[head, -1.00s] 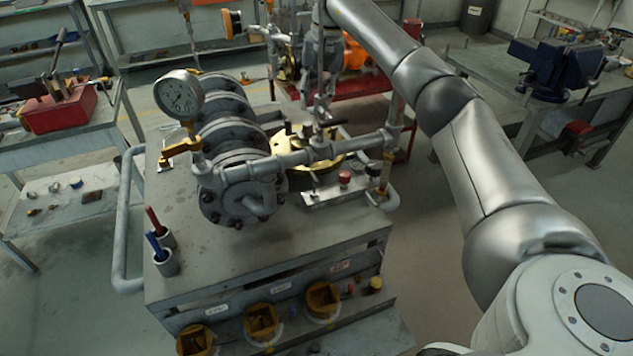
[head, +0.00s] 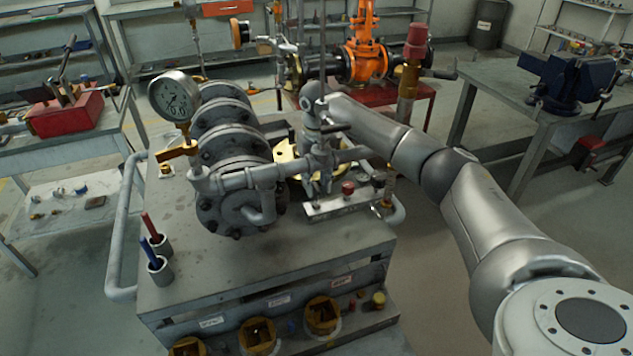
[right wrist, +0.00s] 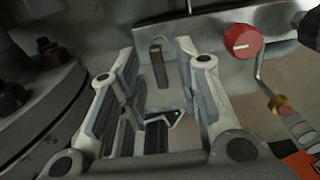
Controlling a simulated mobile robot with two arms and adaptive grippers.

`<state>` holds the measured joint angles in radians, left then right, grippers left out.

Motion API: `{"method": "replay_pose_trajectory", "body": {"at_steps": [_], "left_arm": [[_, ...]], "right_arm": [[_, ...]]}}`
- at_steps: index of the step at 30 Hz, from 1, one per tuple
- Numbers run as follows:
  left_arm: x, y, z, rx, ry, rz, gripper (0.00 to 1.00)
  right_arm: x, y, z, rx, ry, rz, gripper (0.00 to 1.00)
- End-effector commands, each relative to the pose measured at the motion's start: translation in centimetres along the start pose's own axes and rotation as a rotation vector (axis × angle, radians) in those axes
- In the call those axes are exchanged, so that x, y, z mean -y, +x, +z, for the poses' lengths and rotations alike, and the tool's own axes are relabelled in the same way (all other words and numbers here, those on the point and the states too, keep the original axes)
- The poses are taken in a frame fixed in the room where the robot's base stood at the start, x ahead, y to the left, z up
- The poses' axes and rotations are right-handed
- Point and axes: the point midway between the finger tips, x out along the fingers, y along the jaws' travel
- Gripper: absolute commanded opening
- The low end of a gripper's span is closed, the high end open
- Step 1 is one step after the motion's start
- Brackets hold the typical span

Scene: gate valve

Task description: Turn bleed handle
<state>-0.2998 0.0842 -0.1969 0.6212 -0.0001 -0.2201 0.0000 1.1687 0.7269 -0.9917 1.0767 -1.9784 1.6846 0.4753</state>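My right gripper (head: 320,186) points down over the plate at the right side of the grey pipe assembly. In the right wrist view it (right wrist: 157,58) is open, with a finger on each side. A short dark upright handle (right wrist: 158,64) shows in the gap between the fingers, apart from both; it may be the bleed handle. A yellow lever (head: 178,151) sits below the pressure gauge (head: 174,97) at the left, away from the gripper. My left gripper is not in view.
A red knob (head: 347,188) stands close beside the gripper; it also shows in the right wrist view (right wrist: 243,41). Dark flange bolts (right wrist: 46,46) lie left of the fingers. Blue and red markers (head: 155,245) stand at the bench's front left.

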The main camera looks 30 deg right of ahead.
Motion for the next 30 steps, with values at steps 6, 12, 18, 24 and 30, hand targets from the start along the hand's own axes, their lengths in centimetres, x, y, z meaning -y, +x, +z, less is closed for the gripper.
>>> {"method": "replay_pose_trajectory", "body": {"at_steps": [6,12,18,24,30], "left_arm": [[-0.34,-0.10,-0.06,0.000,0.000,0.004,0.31],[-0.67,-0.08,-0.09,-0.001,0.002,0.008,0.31],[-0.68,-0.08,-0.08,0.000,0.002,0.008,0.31],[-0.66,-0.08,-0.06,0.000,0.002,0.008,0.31],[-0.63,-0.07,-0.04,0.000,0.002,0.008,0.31]], "right_arm": [[-0.01,0.90,-0.02,0.000,0.000,0.000,0.31],[-0.02,0.89,-0.01,0.000,0.000,0.000,0.30],[-0.03,0.87,-0.01,0.000,0.000,0.000,0.04],[-0.03,0.85,0.00,0.000,-0.001,0.000,0.00],[-0.01,0.82,0.01,0.001,-0.024,0.000,0.00]]}}
